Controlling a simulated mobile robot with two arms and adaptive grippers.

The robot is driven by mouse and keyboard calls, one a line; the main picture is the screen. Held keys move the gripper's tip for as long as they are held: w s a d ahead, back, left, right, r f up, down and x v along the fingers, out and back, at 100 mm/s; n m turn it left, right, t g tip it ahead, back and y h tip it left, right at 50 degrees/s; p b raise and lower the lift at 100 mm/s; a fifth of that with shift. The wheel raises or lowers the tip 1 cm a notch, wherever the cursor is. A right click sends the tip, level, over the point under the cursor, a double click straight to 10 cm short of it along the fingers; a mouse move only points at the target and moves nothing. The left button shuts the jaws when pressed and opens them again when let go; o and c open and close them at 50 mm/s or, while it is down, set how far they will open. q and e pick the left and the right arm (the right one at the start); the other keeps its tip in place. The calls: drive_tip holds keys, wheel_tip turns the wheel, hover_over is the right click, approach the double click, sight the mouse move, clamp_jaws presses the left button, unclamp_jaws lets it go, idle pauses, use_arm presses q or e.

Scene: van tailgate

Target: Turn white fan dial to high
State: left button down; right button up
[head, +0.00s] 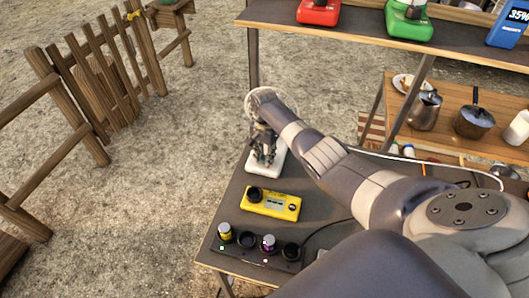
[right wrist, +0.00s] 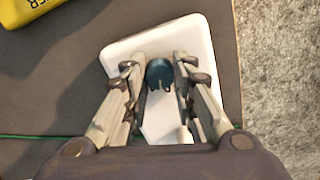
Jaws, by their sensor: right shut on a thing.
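The white fan's base (head: 278,160) sits at the far end of the dark table, mostly covered by my right arm in the head view. In the right wrist view the white base (right wrist: 195,48) lies below the gripper, with a dark teal dial (right wrist: 159,72) on it. My right gripper (head: 264,158) points down over the base. In the right wrist view its fingers (right wrist: 160,75) stand on both sides of the dial and are shut on it. The dial's pointer and markings cannot be read. My left gripper is not in view.
A yellow device (head: 270,203) with a dark knob lies nearer on the table (head: 232,190). A dark strip (head: 262,254) with several round items is at the near edge. A shelf (head: 350,25) behind holds red, green and blue devices. Bare ground lies left of the table.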

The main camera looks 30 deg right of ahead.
drive_tip(key=m+p, duration=0.1)
drive_tip(key=m, duration=0.2)
drive_tip(key=shift+r, duration=0.1)
drive_tip(key=shift+m+p, duration=0.55)
drive_tip(key=shift+m, duration=0.85)
drive_tip(key=o, duration=1.1)
wheel_tip(320, 180, up, 12)
drive_tip(key=shift+f, duration=0.1)
